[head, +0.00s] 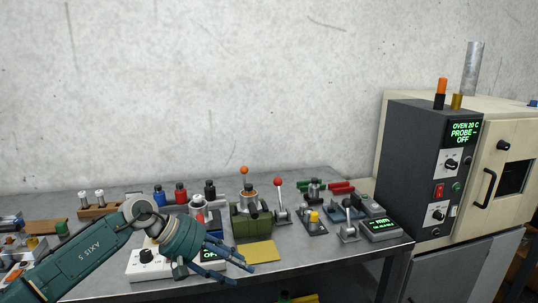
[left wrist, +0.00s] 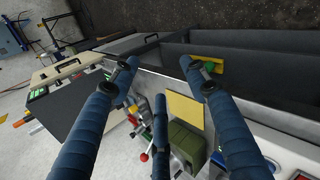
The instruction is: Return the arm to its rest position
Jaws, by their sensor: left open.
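My left arm comes in from the lower left in the head view. Its teal wrist ends in my left gripper (head: 228,262), whose blue fingers point right over the front part of the bench. The fingers also show in the left wrist view (left wrist: 160,72), spread apart with nothing between them. The gripper is open and empty. A yellow mat (head: 260,252) lies just right of the fingertips, and it also shows between the fingers in the left wrist view (left wrist: 186,109). The wrist hides part of a white device with a dial (head: 148,262). My right gripper is not in view.
The grey bench (head: 300,262) holds a green device (head: 252,225), a red-knobbed lever (head: 280,200), several bottles (head: 181,193) and a small display unit (head: 380,229). A dark control box (head: 415,165) and cream oven (head: 490,210) stand right. The air above the bench is mostly clear.

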